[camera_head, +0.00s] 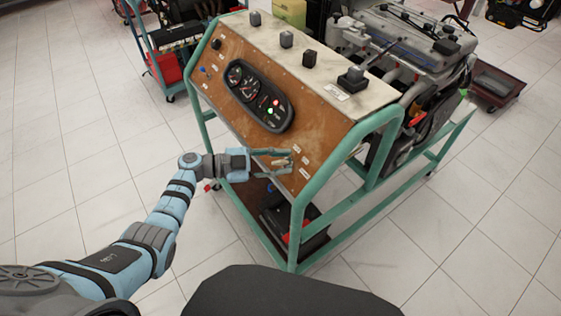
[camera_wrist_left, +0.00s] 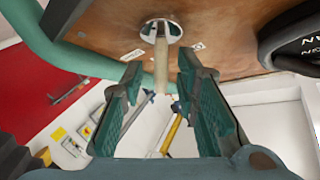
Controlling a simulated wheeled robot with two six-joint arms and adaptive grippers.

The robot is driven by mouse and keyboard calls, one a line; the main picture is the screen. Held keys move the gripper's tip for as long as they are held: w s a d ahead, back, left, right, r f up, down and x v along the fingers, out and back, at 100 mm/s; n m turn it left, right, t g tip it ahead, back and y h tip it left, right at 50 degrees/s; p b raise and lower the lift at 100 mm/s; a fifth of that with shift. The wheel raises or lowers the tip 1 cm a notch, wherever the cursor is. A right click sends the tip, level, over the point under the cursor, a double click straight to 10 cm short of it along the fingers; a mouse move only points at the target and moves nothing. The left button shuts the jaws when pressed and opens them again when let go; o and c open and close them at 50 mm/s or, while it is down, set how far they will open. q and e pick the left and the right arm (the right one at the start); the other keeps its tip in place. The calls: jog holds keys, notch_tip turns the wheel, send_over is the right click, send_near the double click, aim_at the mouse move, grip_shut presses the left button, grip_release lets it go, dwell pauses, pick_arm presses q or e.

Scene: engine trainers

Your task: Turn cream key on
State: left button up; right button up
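The cream key (camera_wrist_left: 161,66) stands out from a round silver lock (camera_wrist_left: 161,30) on the brown panel in the left wrist view. My left gripper (camera_head: 284,160) is at the lower right part of the panel (camera_head: 229,116) in the head view; the key cannot be made out clearly there. In the left wrist view my left gripper (camera_wrist_left: 159,72) is open, with its two green-padded fingers apart on either side of the key's line. The key shows between the fingertips; whether they touch it cannot be told. My right gripper is not in view.
The panel belongs to a green-framed engine stand (camera_head: 300,215). A black gauge cluster (camera_head: 258,96) with red and green lights sits above left of my gripper. Black knobs (camera_head: 310,58) line the top. A trolley (camera_head: 165,45) stands behind left. The floor at left is clear.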

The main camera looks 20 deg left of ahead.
pick_arm(q)
jog(key=v, duration=1.2)
